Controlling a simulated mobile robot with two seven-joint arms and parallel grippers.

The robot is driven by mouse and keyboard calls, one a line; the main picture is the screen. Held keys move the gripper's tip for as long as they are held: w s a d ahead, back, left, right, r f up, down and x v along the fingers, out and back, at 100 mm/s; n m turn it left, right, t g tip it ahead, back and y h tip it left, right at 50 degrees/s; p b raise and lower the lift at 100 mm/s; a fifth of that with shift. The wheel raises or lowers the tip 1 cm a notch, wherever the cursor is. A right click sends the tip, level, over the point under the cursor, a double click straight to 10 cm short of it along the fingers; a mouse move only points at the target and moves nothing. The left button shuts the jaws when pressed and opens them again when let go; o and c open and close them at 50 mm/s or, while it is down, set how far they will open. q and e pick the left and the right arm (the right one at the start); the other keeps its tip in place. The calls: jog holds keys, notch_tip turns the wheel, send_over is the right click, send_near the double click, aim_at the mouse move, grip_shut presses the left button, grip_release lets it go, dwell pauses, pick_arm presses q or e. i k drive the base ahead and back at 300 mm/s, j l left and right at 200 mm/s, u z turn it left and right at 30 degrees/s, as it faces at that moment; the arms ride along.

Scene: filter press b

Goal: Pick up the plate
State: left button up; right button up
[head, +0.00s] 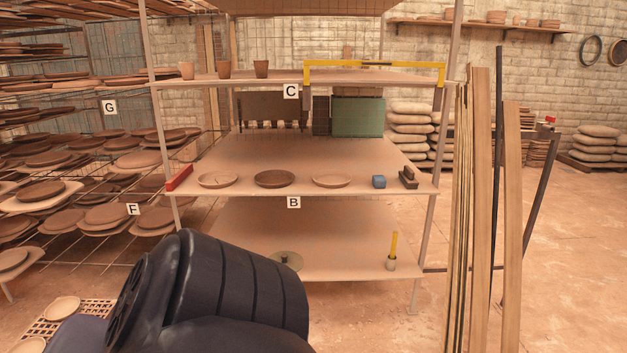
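Three shallow round plates stand in a row on the shelf marked B (330,158): a pale plate (217,180) on the left, a darker brown plate (275,179) in the middle and a pale plate (331,181) on the right. The picture does not show which one the task means. More brown plates (42,190) lie on the rack at the left. A dark arm link of mine fills the lower left foreground and covers part of the lower shelf. Neither gripper shows.
The upper shelf holds cups (224,69) and a yellow frame (376,65). Tall boards (481,200) stand at the right.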

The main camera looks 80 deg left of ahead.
aim_at(221, 178)
jog(key=u, duration=2.8)
